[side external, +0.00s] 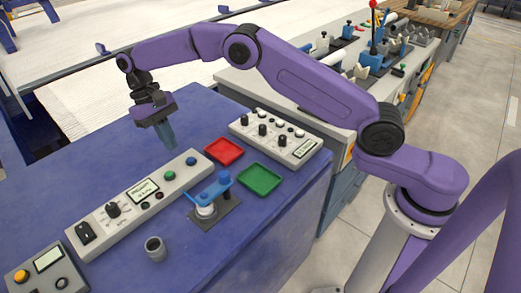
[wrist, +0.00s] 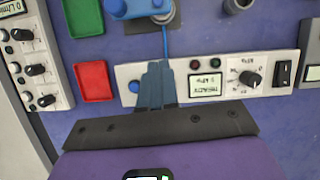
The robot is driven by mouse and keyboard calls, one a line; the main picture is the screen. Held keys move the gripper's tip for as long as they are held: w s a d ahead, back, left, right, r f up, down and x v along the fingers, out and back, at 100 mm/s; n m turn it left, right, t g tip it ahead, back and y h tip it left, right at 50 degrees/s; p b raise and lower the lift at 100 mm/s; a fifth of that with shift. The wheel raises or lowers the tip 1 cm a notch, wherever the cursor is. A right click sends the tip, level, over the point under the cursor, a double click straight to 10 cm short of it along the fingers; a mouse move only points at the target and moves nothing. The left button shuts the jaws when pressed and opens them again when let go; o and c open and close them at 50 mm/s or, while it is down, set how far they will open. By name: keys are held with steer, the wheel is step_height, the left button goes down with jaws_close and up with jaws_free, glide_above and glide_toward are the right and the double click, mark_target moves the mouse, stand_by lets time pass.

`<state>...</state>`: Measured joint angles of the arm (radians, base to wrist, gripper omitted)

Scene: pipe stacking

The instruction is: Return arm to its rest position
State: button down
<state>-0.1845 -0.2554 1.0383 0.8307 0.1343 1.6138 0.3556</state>
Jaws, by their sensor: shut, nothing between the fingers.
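My gripper (side external: 168,137) hangs from my purple arm above the blue table (side external: 75,182), pointing down. Its two blue-grey fingers are together with nothing between them, and they show shut in the wrist view (wrist: 155,85). The fingertips are behind the long control panel (side external: 140,205) in the side view, clear of any object. A blue clamp-like fixture (side external: 208,195) on a dark base stands in front of the panel, with a white piece in it. A grey pipe piece (side external: 155,248) stands upright on the table, apart from my gripper.
A red tray (side external: 224,151) and a green tray (side external: 260,179) lie to the right of the gripper. A second control box (side external: 275,137) stands behind them, and another (side external: 45,268) is at the front left. A cluttered workbench (side external: 345,62) is beyond the table. The table's left part is clear.

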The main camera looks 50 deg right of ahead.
steer(key=s+d+r+n+t, duration=0.1)
steer(key=s+d+r+n, duration=0.2)
steer(key=s, duration=0.6)
steer(key=s+d+r+n+t, duration=0.1)
steer(key=s+r+n+t, duration=0.15)
steer(key=s+r, duration=0.45)
steer(key=s+d+f+n, duration=0.1)
steer(key=s+d+n, duration=0.2)
steer(key=s+d, duration=0.4)
steer(key=s+d+f+n, duration=0.2)
steer(key=s+d, duration=0.6)
steer(key=s, duration=0.6)
steer(key=shift+s+d+f+n+t+y, duration=0.15)
steer(key=shift+s+f+n+t+y, duration=0.2)
steer(key=shift+n, duration=0.3)
